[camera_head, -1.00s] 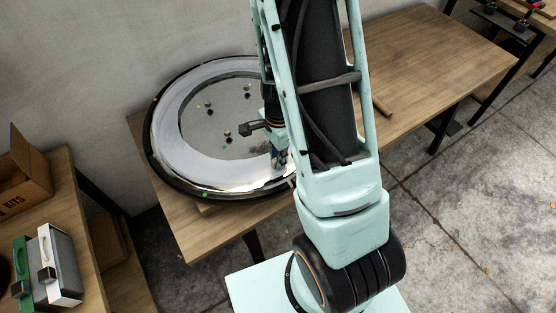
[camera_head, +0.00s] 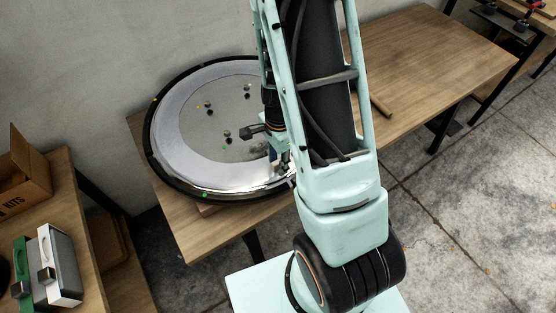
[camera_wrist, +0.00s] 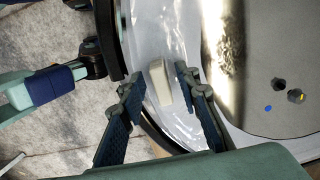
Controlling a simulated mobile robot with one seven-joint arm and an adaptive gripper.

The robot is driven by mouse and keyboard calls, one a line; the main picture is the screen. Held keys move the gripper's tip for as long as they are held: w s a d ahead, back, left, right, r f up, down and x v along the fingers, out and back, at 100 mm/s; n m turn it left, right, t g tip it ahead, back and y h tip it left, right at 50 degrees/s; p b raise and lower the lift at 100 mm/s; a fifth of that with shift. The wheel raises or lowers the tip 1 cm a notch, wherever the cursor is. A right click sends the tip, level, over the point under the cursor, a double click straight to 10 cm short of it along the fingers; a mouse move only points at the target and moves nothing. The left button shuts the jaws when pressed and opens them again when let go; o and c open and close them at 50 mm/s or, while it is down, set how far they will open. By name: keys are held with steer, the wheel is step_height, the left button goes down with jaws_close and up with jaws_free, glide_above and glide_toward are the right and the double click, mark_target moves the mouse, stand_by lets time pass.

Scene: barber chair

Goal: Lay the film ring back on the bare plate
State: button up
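The film ring (camera_head: 185,155) is a broad pale, glossy band lying on a large round plate with a black rim. The plate's grey middle (camera_head: 218,118) shows inside the ring. In the wrist view the ring's film (camera_wrist: 148,35) looks clear and wrinkled, and a small white tab (camera_wrist: 160,85) stands on it. My gripper (camera_wrist: 159,76) is open, its two fingers apart on either side of the tab, with gaps showing. In the head view my gripper (camera_head: 281,166) is low over the ring's near right part. My arm hides the ring's right edge.
Small dark knobs (camera_wrist: 279,85) and coloured dots sit on the grey middle. The plate rests on a wooden table (camera_head: 430,50), mostly clear to the right. A side table at left holds a cardboard box (camera_head: 25,175) and a grey-and-white case (camera_head: 60,265).

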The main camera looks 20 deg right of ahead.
step_height(320, 180, up, 12)
steer(key=p, duration=0.1)
steer(key=shift+p, duration=0.35)
steer(key=shift+s, duration=0.15)
stand_by(0.4)
